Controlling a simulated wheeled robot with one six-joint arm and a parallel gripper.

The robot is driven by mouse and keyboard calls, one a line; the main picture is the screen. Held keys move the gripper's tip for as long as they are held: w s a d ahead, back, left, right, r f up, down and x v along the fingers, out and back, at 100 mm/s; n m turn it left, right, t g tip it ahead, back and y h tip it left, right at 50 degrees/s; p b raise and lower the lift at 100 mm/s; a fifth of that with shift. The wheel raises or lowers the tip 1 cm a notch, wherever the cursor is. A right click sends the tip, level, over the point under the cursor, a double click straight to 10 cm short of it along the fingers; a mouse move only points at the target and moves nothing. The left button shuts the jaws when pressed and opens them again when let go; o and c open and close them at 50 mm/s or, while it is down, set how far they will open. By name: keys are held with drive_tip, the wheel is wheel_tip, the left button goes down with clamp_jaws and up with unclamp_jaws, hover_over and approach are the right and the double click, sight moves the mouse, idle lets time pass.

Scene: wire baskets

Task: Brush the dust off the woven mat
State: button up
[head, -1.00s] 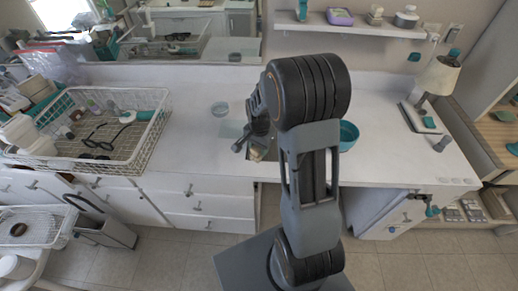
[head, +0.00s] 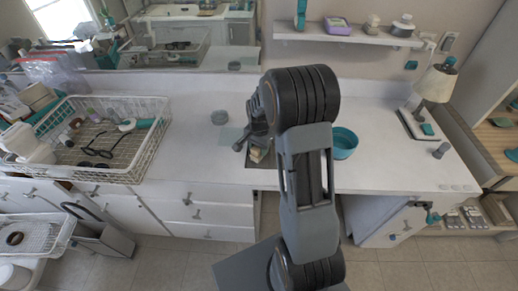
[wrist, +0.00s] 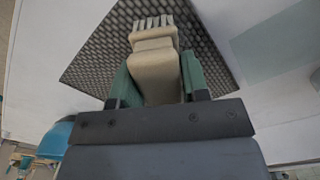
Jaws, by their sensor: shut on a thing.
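My gripper (wrist: 157,82) is shut on a beige brush (wrist: 154,62); its green finger pads press on both sides of the handle. The bristles point away from the gripper and lie over the dark woven mat (wrist: 95,62). I cannot tell whether they touch it. In the head view my gripper (head: 250,128) is low over the counter, and the beige brush (head: 257,154) shows below it. The mat is mostly hidden behind my arm there. No dust can be made out on the mat.
A teal bowl (head: 344,143) stands right of my arm on the white counter (head: 195,140). A wire basket (head: 143,160) with glasses and bottles stands at left. A lamp (head: 437,84) is at right.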

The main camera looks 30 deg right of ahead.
drive_tip(key=shift+w+d, duration=0.45)
drive_tip(key=shift+w, duration=0.35)
drive_tip(key=shift+w+d, duration=0.45)
drive_tip(key=shift+w, duration=0.3)
drive_tip(key=shift+w+d, duration=0.45)
drive_tip(key=shift+w, duration=0.35)
drive_tip(key=shift+w+d, duration=0.4)
drive_tip(key=shift+w, duration=0.35)
drive_tip(key=shift+s+a, duration=0.45)
drive_tip(key=shift+s, duration=0.35)
drive_tip(key=shift+s+a, duration=0.45)
drive_tip(key=shift+s, duration=0.35)
drive_tip(key=shift+s+a, duration=0.45)
drive_tip(key=shift+s, duration=0.35)
drive_tip(key=shift+s+a, duration=0.4)
drive_tip(key=shift+s, duration=0.35)
